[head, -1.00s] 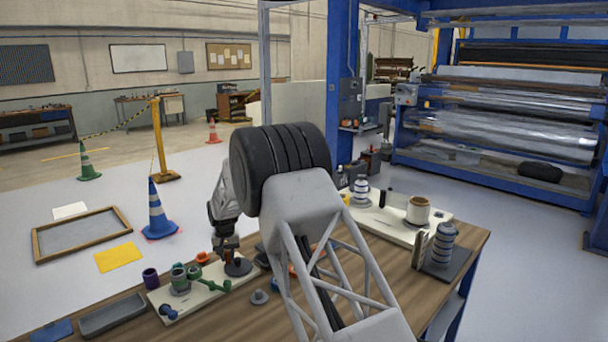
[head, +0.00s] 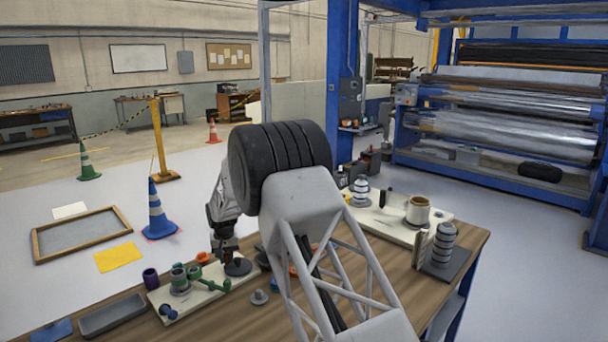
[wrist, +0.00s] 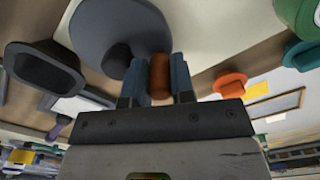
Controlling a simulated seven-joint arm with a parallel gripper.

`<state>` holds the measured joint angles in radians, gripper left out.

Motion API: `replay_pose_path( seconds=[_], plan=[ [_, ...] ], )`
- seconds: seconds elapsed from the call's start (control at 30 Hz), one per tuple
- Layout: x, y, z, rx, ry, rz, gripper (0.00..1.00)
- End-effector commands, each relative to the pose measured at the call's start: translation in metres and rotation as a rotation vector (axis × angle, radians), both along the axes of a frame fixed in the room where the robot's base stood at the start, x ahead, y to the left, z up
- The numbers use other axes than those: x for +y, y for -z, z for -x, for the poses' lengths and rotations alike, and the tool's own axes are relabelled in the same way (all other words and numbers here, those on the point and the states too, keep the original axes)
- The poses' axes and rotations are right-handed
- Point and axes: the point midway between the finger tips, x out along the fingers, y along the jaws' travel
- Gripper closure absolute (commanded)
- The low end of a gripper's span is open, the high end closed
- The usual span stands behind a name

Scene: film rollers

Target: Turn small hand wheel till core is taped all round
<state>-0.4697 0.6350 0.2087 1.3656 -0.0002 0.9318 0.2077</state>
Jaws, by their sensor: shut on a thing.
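The small hand wheel is a dark grey disc (head: 238,267) at the right end of a pale board on the bench. It is large in the wrist view (wrist: 105,25), with a dark round hub. My gripper (head: 227,257) is at the wheel's left far edge. In the wrist view my gripper (wrist: 157,80) has its two fingers shut on the wheel's orange-brown upright handle (wrist: 159,75). A green and grey spool (head: 179,280) stands left on the same board; I cannot tell how far tape covers any core.
Green and blue small parts (head: 168,311) lie on the board. An orange piece (wrist: 230,83) is close to my gripper in the wrist view. A grey tray (head: 110,316) and purple cup (head: 150,278) are at the left. A second board (head: 400,228) with rolls is at the right.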

Motion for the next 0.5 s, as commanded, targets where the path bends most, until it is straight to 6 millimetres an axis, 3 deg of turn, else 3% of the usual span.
replay_pose_path(
  seconds=[0.5],
  plan=[
    [-0.0001,0.0032,0.0062,0.004,0.000,0.002,0.88]
  ],
)
